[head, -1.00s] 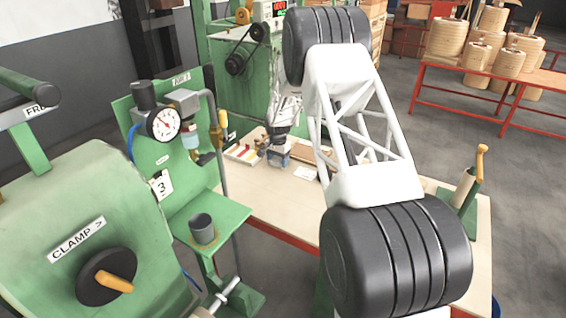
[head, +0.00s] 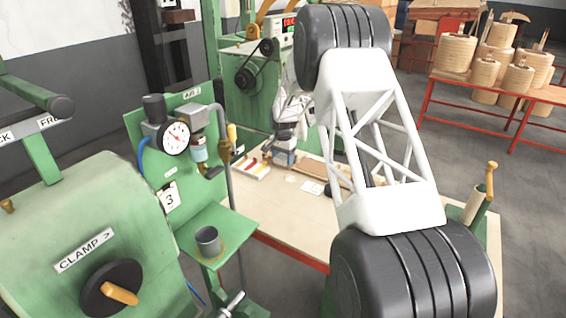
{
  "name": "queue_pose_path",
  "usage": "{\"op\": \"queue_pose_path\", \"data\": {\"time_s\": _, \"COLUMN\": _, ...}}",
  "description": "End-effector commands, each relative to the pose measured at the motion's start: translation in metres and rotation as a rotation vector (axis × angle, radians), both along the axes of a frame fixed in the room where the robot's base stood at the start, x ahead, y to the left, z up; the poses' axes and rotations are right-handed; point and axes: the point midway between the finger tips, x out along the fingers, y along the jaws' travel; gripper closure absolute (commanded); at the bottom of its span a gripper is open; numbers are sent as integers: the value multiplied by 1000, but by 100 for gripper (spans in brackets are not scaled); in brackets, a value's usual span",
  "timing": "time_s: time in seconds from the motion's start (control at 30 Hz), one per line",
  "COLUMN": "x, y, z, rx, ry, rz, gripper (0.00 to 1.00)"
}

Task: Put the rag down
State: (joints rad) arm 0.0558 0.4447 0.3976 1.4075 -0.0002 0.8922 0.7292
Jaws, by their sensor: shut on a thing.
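My gripper (head: 284,158) is small and far off in the head view, low over the pale workbench (head: 285,222), beyond my large white and black arm links. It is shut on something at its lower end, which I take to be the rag. The fingers and the held cloth are too small to tell apart clearly. I cannot tell whether the cloth touches the bench top.
A tray of coloured pieces (head: 252,168) lies left of my gripper. A white card (head: 311,187) lies to its right. A green machine with a gauge (head: 176,138) and a grey cup (head: 208,241) stand at left. The bench front is clear.

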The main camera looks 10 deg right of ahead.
Motion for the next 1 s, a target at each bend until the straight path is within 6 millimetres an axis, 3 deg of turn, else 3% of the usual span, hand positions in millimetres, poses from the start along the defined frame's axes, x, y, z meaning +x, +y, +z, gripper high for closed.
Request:
{"op": "queue_pose_path", "data": {"time_s": 0.67, "x": -2, "y": 1, "z": 1, "rx": 0, "ry": 0, "rz": 0, "gripper": 75}}
{"op": "queue_pose_path", "data": {"time_s": 0.87, "x": -15, "y": 5, "z": 0, "rx": 0, "ry": -1, "rz": 1, "gripper": 75}}
{"op": "queue_pose_path", "data": {"time_s": 1.0, "x": -36, "y": 11, "z": -2, "rx": 0, "ry": 0, "rz": 1, "gripper": 75}}
